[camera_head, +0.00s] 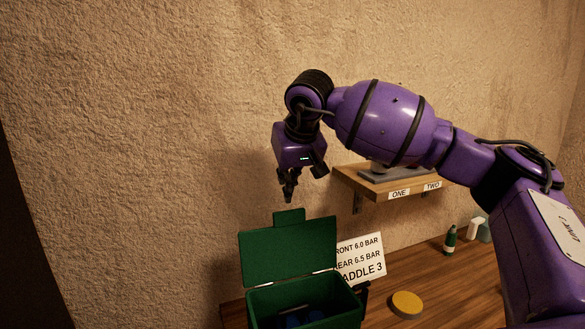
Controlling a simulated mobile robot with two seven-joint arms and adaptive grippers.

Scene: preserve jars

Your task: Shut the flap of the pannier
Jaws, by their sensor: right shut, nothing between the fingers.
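The pannier is a green box (305,302) at the bottom of the head view. Its flap (288,253) stands up, open, along the box's back side, with a small tab on its top edge. Dark blue things (303,320) show inside the box, partly cut off by the frame's lower edge. My right gripper (288,198) is shut and empty, pointing down. In the picture it is just above the flap's tab, and it appears apart from it. My left gripper is not in view.
A white sign (360,259) with black lettering stands right of the pannier. A yellow disc (407,304) lies on the wooden table (440,285). A green bottle (450,240) stands farther right. A wall shelf (361,184) with number labels is behind my right arm.

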